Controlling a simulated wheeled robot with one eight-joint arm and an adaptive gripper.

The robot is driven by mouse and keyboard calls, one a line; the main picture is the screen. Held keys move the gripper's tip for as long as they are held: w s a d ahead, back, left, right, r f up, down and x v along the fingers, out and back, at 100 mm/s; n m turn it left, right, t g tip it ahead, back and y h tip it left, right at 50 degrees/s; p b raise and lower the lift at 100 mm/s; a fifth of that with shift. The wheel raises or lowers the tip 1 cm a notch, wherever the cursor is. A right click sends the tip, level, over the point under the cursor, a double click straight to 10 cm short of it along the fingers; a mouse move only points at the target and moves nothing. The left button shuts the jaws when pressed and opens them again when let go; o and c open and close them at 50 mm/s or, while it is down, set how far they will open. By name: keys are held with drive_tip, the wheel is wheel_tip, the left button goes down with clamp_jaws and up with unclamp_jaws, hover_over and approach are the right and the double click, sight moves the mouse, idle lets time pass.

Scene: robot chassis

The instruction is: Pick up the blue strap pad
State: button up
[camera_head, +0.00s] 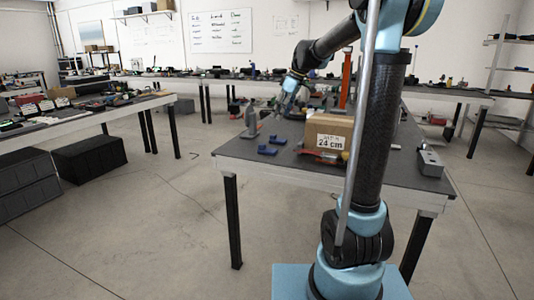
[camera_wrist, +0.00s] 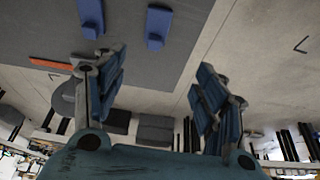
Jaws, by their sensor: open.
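Two small blue pieces lie near the left side of the table (camera_head: 228,157): a nearer one (camera_head: 267,150) and a farther one (camera_head: 278,140). I cannot tell which is the strap pad. Two blue pieces also show at the top of the wrist view, one at left (camera_wrist: 90,17) and one near the middle (camera_wrist: 157,26), both beyond my fingertips. My gripper (camera_wrist: 163,60) is open, with nothing between its fingers. In the head view my gripper (camera_head: 289,98) is above the table's far part, behind the blue pieces, small and partly unclear.
A cardboard box marked 24 cm (camera_head: 328,137) stands right of the blue pieces. A grey metal block (camera_head: 430,162) lies on the table's right. Bare tabletop surrounds the blue pieces at the front left.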

hover_over(265, 145)
drive_tip(key=d, duration=0.2)
drive_tip(key=f, duration=1)
drive_tip(key=shift+s+d+f, duration=0.1)
drive_tip(key=shift+s+d, duration=0.1)
drive_tip(key=shift+s, duration=0.2)
drive_tip(key=shift+x, duration=3.15)
drive_tip(key=shift+d, duration=0.2)
drive_tip(key=c, duration=1)
